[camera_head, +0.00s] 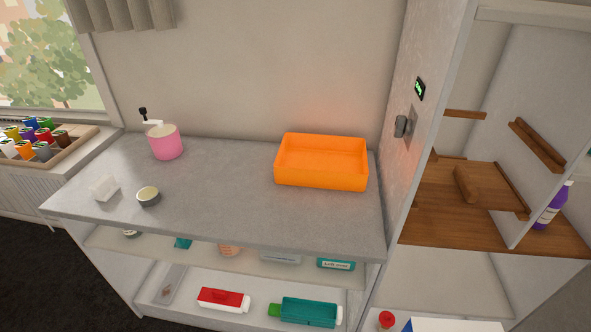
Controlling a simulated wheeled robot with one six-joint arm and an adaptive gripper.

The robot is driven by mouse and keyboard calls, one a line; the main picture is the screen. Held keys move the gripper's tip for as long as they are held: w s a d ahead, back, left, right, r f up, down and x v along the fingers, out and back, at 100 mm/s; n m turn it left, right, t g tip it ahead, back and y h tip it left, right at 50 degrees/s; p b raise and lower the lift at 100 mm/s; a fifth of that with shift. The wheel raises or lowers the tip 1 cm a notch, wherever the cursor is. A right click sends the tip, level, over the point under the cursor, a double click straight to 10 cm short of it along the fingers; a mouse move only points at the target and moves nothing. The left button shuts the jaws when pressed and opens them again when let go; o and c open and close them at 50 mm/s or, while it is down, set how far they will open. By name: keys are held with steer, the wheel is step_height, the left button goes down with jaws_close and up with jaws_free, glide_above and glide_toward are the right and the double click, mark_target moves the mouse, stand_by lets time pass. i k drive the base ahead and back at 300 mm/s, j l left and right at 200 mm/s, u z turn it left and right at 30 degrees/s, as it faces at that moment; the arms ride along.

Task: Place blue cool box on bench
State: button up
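A grey-topped bench (240,215) stands against the back wall, with open shelves below. No whole blue cool box shows. A white-topped thing with a blue edge (456,325) is cut off by the bottom edge of the picture, right of centre; I cannot tell whether it is the cool box. My gripper is not in view.
On the bench are an orange tray (322,184), a pink pot with a crank (164,142), a small tin (148,196) and a white block (104,187). The front middle is clear. A wall with a switch (401,127) bounds the right. Wooden shelving (450,222) lies beyond.

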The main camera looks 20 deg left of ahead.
mark_target(263, 203)
steer(key=k+u, duration=0.1)
steer(key=u, duration=0.3)
steer(key=j+u, duration=0.1)
steer(key=u, duration=0.25)
steer(key=k+j+u, duration=0.1)
steer(key=u, duration=0.3)
